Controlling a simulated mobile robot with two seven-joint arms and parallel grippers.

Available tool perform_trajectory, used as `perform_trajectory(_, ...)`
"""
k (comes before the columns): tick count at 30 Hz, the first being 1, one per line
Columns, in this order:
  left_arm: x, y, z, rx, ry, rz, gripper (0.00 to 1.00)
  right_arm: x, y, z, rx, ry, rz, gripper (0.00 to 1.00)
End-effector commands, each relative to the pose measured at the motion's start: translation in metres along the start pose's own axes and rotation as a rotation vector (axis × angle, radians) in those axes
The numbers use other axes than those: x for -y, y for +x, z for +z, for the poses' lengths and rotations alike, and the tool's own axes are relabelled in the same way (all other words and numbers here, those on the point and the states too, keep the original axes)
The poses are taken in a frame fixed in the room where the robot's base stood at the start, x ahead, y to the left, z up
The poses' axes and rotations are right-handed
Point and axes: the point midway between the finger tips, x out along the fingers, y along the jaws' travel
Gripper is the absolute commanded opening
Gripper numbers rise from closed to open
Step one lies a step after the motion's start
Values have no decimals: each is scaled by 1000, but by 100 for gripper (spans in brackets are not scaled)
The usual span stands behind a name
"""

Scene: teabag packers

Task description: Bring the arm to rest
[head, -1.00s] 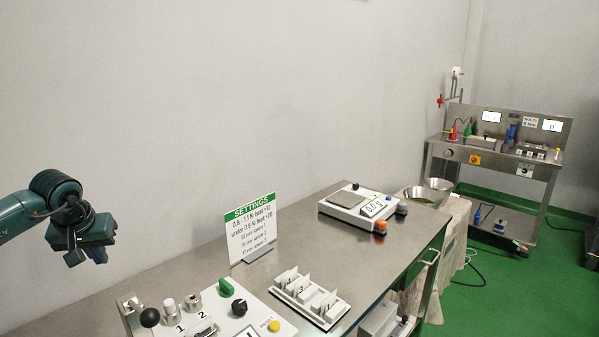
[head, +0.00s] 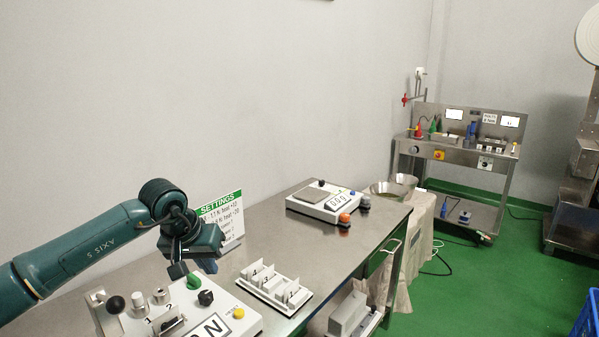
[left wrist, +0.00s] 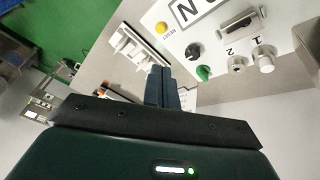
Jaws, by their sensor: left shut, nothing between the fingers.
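My left gripper (head: 192,268) hangs from the teal left arm over the steel bench, in front of the settings sign (head: 232,219) and above the back of the control box (head: 237,296). In the left wrist view the two fingers (left wrist: 161,75) lie together, shut with nothing between them. The control box also shows there (left wrist: 222,52), with its black knob, green knob and yellow button. The gripper hides part of the sign in the head view. My right gripper is in neither view.
A white slotted rack (head: 272,288) stands right of the control box. A scale (head: 322,200) sits farther back, with metal bowls (head: 390,189) beyond it. A steel cart (head: 462,150) stands at the far wall. A blue crate (head: 587,322) is at the lower right. The bench between rack and scale is clear.

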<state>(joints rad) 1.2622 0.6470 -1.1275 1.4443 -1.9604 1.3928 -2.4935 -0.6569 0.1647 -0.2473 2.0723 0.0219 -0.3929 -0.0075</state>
Motion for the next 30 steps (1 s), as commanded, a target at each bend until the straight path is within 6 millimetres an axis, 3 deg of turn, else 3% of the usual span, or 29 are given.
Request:
perform_trajectory(2,-34,4,1,7,45,37,0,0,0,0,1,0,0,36)
perform_trajectory(6,-65,32,38,90,-158,237,0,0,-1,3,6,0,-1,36)
perform_trajectory(11,-109,48,79,232,-468,487,0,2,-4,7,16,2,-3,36)
perform_trajectory(14,-135,51,105,368,-725,651,0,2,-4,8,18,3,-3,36)
perform_trajectory(18,-163,44,135,659,-1229,882,0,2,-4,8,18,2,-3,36)
perform_trajectory(22,-162,36,150,1008,-1783,1037,0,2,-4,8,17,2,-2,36)
perform_trajectory(26,-135,39,163,1397,-2354,1103,0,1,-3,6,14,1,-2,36)
perform_trajectory(27,-123,44,168,-1511,2510,-1096,0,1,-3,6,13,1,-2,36)
perform_trajectory(30,-86,60,190,-1326,2128,-767,0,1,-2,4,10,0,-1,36)
